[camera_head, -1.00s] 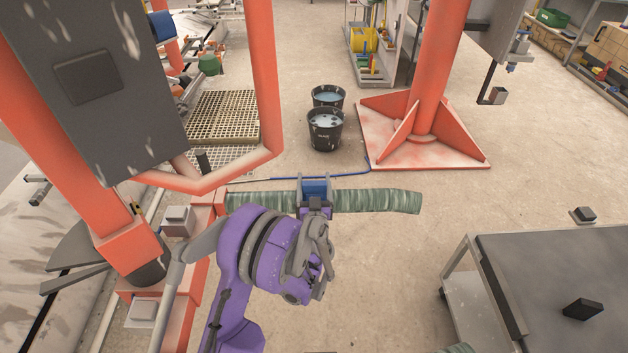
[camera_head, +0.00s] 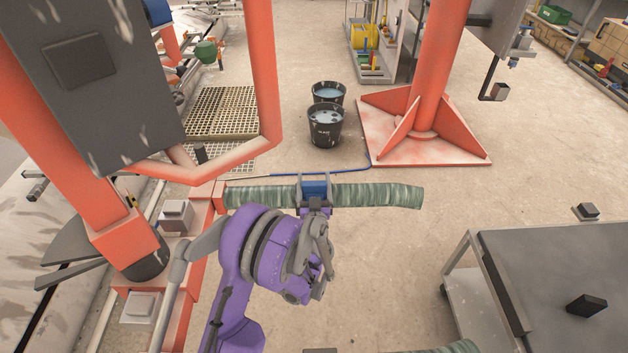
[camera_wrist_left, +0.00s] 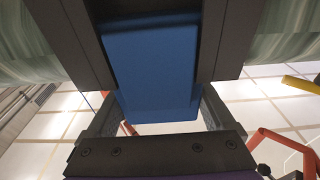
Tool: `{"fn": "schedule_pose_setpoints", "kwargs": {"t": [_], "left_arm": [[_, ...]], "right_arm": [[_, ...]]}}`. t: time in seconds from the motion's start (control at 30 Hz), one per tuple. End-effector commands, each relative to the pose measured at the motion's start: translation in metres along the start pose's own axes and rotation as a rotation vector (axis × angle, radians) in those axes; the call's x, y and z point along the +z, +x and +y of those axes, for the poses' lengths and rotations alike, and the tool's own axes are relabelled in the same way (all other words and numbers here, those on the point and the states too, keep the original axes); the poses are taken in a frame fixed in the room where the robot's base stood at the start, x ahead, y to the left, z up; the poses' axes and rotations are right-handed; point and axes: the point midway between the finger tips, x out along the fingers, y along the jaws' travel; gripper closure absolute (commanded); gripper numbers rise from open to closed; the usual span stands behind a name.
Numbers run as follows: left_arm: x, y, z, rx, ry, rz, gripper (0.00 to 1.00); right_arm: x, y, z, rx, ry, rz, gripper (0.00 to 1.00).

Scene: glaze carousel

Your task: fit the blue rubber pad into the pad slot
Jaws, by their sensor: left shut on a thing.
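The blue rubber pad (camera_head: 315,190) is between the two fingers of my left gripper (camera_head: 314,194), which is shut on it. In the left wrist view, the pad (camera_wrist_left: 152,65) fills the space between the dark fingers (camera_wrist_left: 152,50), its broad face toward the camera. A green streaked band (camera_head: 380,195) runs left and right behind the pad and fingers. It also shows close at both upper sides of the wrist view (camera_wrist_left: 275,30). I cannot tell whether the pad touches it. I cannot make out the pad slot. My right gripper is not in view.
An orange frame (camera_head: 264,80) with a grey panel stands at the left, near my arm. Black buckets (camera_head: 325,127) and an orange column base (camera_head: 425,140) stand beyond. A dark-topped table (camera_head: 550,270) with a black block (camera_head: 586,306) is at the right. Floor between is open.

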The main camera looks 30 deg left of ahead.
Motion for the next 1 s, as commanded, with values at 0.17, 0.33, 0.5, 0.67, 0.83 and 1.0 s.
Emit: {"fn": "schedule_pose_setpoints", "kwargs": {"t": [0.17,0.33,0.5,0.67,0.83,1.0], "left_arm": [[0.005,-0.001,0.000,0.000,0.000,0.000,0.83],[0.009,-0.002,0.000,0.000,0.000,0.000,0.83],[0.013,-0.002,0.000,0.000,0.000,0.000,0.83],[0.018,-0.003,0.000,0.000,0.000,0.000,0.83],[0.021,-0.003,0.000,0.000,0.000,0.000,0.08],[0.020,-0.003,0.000,0.000,0.000,0.000,0.00]], "right_arm": [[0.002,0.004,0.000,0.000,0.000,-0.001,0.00],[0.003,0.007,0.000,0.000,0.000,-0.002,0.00],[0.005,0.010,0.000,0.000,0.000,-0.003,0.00],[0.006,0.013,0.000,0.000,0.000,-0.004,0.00],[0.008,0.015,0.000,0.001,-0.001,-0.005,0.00],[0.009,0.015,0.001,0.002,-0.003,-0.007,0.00]]}}
